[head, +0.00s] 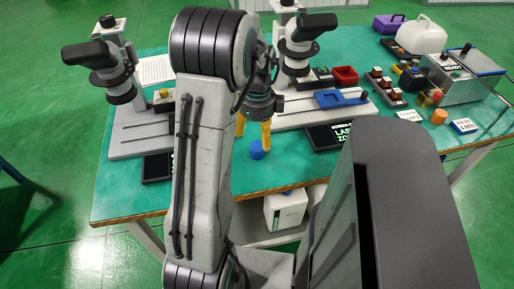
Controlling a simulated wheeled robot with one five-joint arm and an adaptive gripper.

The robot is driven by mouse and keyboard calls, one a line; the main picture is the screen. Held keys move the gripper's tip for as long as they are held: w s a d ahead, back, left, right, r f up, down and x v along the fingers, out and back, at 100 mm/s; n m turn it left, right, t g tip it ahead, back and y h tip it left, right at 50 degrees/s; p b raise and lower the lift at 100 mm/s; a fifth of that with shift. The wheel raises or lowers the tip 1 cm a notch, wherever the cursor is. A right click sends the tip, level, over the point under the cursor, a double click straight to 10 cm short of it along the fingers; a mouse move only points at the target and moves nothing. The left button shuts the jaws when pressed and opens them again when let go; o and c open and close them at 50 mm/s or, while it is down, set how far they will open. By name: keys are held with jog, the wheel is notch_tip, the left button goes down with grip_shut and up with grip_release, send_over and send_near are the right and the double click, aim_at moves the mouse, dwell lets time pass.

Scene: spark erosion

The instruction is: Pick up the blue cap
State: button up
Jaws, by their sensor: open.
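The blue cap (257,153) is a small round piece on the green tabletop, near the table's front edge. My gripper (253,138) has yellow fingers and points down at the cap. Its fingers are apart, one to the left of the cap and one overlapping its upper right part in the head view. I cannot tell whether a finger touches the cap. My arm hides part of the table to the left of the gripper.
Two grey stands with black heads, one on the left (116,72) and one on the right (298,52), rise near my arm. A dark sign (327,138) lies right of the cap. A blue tray (342,99) and red bin (345,76) sit behind.

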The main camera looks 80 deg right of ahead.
aim_at(258, 147)
jog(key=m, duration=0.5)
jog(key=shift+m, duration=0.4)
jog(key=shift+f+m, duration=0.2)
jog(key=shift+m, duration=0.1)
jog(key=shift+d+f, duration=0.1)
jog(key=shift+f, duration=3.4)
jog(key=c, duration=1.1)
